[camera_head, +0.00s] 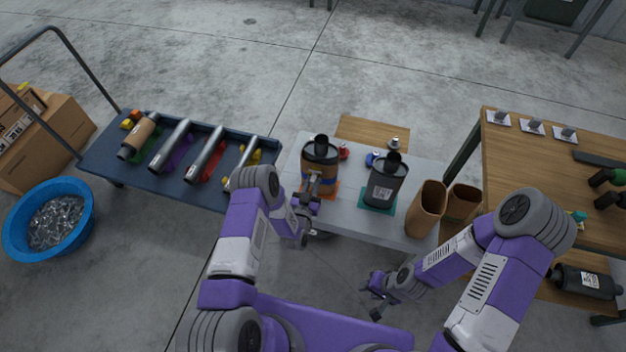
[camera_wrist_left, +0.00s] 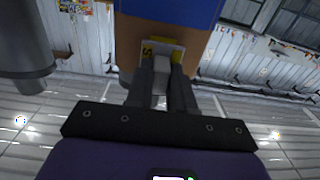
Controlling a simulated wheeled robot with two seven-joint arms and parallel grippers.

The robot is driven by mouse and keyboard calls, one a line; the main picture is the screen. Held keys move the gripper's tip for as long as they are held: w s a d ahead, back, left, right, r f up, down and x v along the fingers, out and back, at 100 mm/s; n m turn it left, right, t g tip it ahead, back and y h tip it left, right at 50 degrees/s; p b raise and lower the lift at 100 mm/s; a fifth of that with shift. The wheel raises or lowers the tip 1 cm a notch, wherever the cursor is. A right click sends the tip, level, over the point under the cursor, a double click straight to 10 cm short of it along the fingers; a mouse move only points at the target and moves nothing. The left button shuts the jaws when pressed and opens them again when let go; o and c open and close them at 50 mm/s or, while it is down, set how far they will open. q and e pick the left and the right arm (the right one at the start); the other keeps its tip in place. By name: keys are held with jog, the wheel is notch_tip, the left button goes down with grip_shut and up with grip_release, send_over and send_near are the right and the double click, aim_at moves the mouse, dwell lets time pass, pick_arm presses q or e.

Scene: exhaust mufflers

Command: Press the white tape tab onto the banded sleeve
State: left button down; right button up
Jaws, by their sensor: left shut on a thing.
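The banded sleeve (camera_head: 309,165) is a brown cardboard wrap with a blue band around a dark muffler, standing upright on an orange mat on the grey table. In the left wrist view the brown sleeve (camera_wrist_left: 195,48) and its blue band fill the top middle. My left gripper (camera_head: 314,184) is at the near side of the sleeve. Its fingers (camera_wrist_left: 162,76) are shut on a small pale piece, apparently the white tape tab (camera_wrist_left: 161,67), in front of a yellow-marked patch on the sleeve. Contact with the sleeve is unclear. My right gripper (camera_head: 372,296) looks open and empty, low before the table.
A dark muffler (camera_head: 384,188) stands on a green mat to the right. Open cardboard sleeves (camera_head: 427,207) stand beyond it. A blue cart (camera_head: 105,158) with several mufflers is at left, a wooden table (camera_head: 540,165) at right. A blue tub (camera_head: 18,238) stands on the floor.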

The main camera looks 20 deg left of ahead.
pick_arm(q)
jog(key=shift+s+p, duration=0.4)
jog(key=shift+s, duration=0.75)
